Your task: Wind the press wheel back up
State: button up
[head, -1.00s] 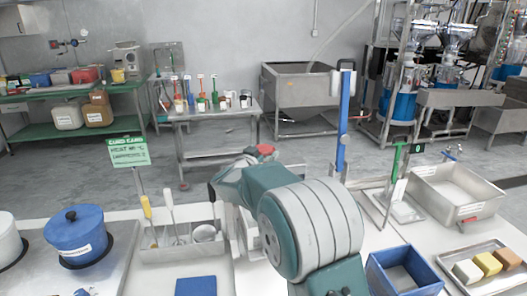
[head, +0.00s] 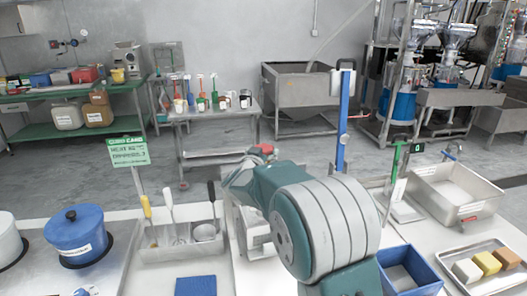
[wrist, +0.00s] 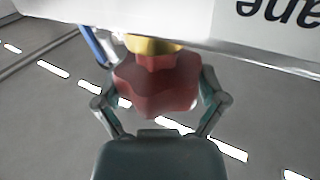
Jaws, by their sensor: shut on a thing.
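The red press wheel (wrist: 158,88) fills the middle of the wrist view, a lobed knob with a yellow collar (wrist: 155,45) beyond it. My gripper (wrist: 162,80) is shut on this wheel, with one finger on each side of it. In the head view a small red part (head: 263,149), seemingly the wheel, shows just past the end of my arm. My arm hides most of the gripper there. A white panel (wrist: 120,12) with dark upside-down lettering lies along the top of the wrist view. A white body (head: 257,228), possibly the press, stands partly hidden behind my arm.
A steel utensil caddy (head: 165,250) and a blue lidded pot (head: 75,238) stand to the left. A blue upright post (head: 342,125) rises close to the right of my arm. A blue bin (head: 425,268), a steel basin (head: 455,190) and a tray (head: 492,283) crowd the right.

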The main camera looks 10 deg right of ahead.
jog(key=n+t+y, duration=0.1)
jog(key=n+y, duration=0.1)
jog(key=y, duration=0.1)
jog(key=n+t+y, duration=0.1)
jog(key=n+y, duration=0.1)
jog(key=y, duration=0.1)
jog(key=shift+d+n+y, duration=0.1)
jog(key=shift+n+y, duration=1.05)
jog(key=shift+y, duration=0.65)
jog(key=shift+n+y, duration=1.15)
jog(key=shift+y, duration=0.65)
jog(key=n+g+y, duration=0.1)
jog(key=n+y, duration=0.1)
jog(key=y, duration=0.1)
jog(key=n+g+y, duration=0.2)
jog(key=y, duration=0.1)
jog(key=shift+w+n, duration=0.1)
jog(key=shift+n, duration=0.2)
jog(key=shift+n+g+y, duration=1.9)
jog(key=shift+g+y, duration=0.4)
jog(key=shift+g, duration=0.1)
jog(key=shift+r, duration=0.1)
jog(key=o, duration=0.8)
